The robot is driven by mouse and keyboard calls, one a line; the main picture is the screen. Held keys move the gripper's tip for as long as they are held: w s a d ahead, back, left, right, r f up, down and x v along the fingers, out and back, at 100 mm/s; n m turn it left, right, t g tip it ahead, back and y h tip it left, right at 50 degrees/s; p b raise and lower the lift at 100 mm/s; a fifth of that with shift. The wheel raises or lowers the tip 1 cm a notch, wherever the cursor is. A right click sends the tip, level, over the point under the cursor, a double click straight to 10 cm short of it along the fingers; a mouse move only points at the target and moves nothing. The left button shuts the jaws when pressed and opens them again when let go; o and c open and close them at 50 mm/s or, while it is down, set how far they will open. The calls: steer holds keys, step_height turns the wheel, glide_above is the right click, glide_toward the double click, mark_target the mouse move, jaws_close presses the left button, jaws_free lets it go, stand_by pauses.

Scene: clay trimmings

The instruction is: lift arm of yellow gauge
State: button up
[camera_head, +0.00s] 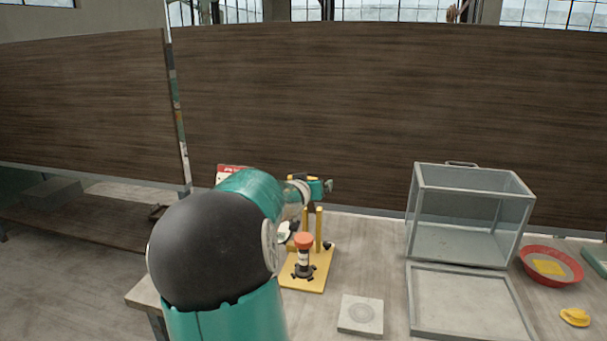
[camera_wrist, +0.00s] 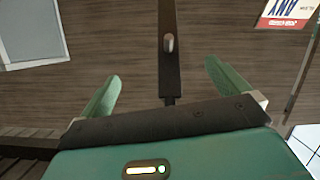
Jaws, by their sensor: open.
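The yellow gauge (camera_head: 317,283) stands on the table, with a flat yellow base and upright yellow posts. A dark post with an orange-red top (camera_head: 303,240) stands on its base. My arm hides part of its left side and top, and its arm cannot be clearly made out. My gripper (camera_head: 329,186) is above the gauge, near the tops of the posts. In the wrist view its two green fingers (camera_wrist: 160,85) are wide apart with nothing gripped. A dark bar with a small pale knob (camera_wrist: 168,43) shows between them; I cannot tell what it belongs to.
A clear box (camera_head: 470,215) stands right of the gauge, behind a shallow grey tray (camera_head: 418,300). A square pale tile (camera_head: 350,325) lies in front. A red bowl (camera_head: 530,268) and a yellow object (camera_head: 575,317) are far right. A brown partition (camera_head: 330,100) stands behind.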

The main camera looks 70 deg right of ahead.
steer(key=shift+w+a+r, duration=0.1)
steer(key=shift+a+r, duration=0.4)
steer(key=shift+r, duration=0.25)
steer(key=shift+w+a+r, duration=0.1)
steer(key=shift+a+r, duration=0.4)
steer(key=shift+r, duration=0.25)
steer(key=shift+s+a+r, duration=0.15)
steer(key=shift+a+r, duration=0.2)
steer(key=shift+r, duration=0.2)
steer(key=shift+s+a+r, duration=0.1)
steer(key=shift+a+r, duration=0.25)
steer(key=shift+r, duration=0.15)
steer(key=s+a+r, duration=0.1)
steer(key=a+r, duration=0.5)
steer(key=r, duration=0.1)
steer(key=shift+r, duration=0.2)
steer(key=shift+d, duration=0.1)
